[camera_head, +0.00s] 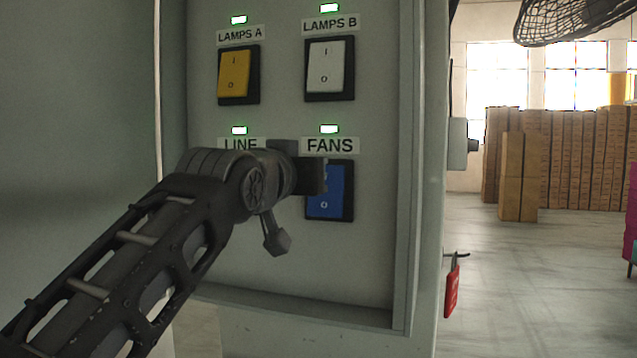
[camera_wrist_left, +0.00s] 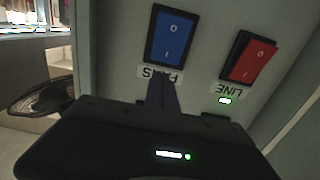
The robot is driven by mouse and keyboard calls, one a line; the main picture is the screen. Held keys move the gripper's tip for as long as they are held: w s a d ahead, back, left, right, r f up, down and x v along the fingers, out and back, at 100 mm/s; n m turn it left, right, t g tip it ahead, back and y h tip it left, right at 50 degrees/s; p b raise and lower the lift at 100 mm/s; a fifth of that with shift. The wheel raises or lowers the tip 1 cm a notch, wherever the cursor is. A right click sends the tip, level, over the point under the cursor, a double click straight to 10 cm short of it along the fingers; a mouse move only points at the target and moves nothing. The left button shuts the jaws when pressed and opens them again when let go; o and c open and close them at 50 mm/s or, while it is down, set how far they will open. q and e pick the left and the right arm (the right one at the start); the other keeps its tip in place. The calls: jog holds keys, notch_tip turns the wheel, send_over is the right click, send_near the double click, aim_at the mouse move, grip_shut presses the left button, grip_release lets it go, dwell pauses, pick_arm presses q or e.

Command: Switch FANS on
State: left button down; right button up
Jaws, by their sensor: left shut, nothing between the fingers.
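The FANS switch (camera_head: 328,205) is a blue rocker in a black frame, under the FANS label (camera_head: 330,145), with a lit green lamp (camera_head: 329,129) above it. My left gripper (camera_head: 318,176) is shut and empty, at the top part of the blue rocker and hiding some of it. I cannot tell whether it touches. In the left wrist view the blue rocker (camera_wrist_left: 172,37) shows whole, upside down, and the shut fingers (camera_wrist_left: 163,92) lie over the FANS label. My right gripper is not in view.
The panel also has a yellow LAMPS A rocker (camera_head: 234,73), a white LAMPS B rocker (camera_head: 327,66) and a red LINE rocker (camera_wrist_left: 252,61), the last hidden behind my arm in the head view. A raised cabinet edge (camera_head: 408,180) runs at the right. A red tag (camera_head: 452,291) hangs outside it.

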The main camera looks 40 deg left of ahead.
pick_arm(q)
jog(key=v, duration=0.2)
jog(key=r+v, duration=0.1)
jog(key=v, duration=0.1)
jog(key=shift+s+d+b, duration=0.1)
jog(key=shift+s+b, duration=0.25)
jog(key=shift+r, duration=0.1)
